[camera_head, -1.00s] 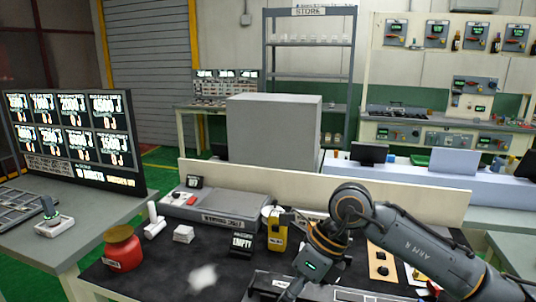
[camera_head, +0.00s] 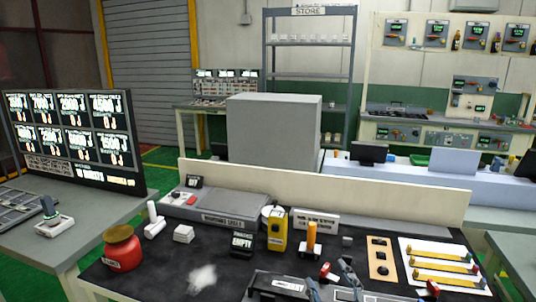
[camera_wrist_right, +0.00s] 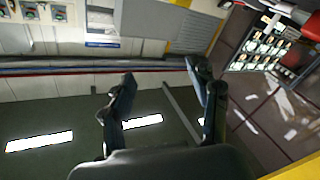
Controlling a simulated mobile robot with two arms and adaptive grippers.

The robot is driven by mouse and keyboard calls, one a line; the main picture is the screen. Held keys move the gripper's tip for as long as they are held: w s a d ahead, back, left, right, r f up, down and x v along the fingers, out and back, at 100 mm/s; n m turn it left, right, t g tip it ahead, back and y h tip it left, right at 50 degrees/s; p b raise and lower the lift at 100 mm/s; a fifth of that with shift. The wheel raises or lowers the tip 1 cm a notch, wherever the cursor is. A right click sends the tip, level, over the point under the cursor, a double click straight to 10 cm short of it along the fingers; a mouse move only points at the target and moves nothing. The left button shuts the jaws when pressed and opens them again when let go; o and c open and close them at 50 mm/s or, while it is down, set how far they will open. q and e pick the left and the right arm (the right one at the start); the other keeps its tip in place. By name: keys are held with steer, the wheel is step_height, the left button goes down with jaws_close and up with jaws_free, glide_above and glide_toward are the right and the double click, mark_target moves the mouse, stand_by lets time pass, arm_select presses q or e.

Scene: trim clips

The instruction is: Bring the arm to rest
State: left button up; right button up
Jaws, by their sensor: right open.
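My left gripper is in neither view.
On the bench stand a red pot (camera_head: 121,250), a yellow device (camera_head: 277,232), an orange-topped post (camera_head: 311,240) and a white board with yellow strips (camera_head: 440,262). A low cream panel (camera_head: 380,195) runs behind them. A screen board (camera_head: 72,135) stands left.

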steer(key=s+d+f+m+g+h, duration=0.25)
steer(key=s+f+g, duration=0.2)
steer(key=f, duration=0.35)
steer(key=s+d+f+m+g+h, duration=0.1)
steer(key=s+d+f+m+g, duration=0.15)
steer(key=s+d+f, duration=0.4)
steer(key=s+f+m+g, duration=0.1)
steer(key=s+f+g, duration=0.8)
steer(key=s, duration=0.7)
steer(key=s+f+x, duration=0.1)
steer(key=s+x, duration=0.2)
steer(key=x, duration=1)
steer(key=s+a+x, duration=0.1)
steer(key=s+x, duration=0.1)
steer(key=x, duration=1.1)
steer(key=s+d+f+g, duration=0.1)
steer(key=s+d+f, duration=0.1)
steer(key=s+f, duration=1.5)
steer(key=shift+s+d, duration=0.25)
steer(key=shift+s, duration=0.25)
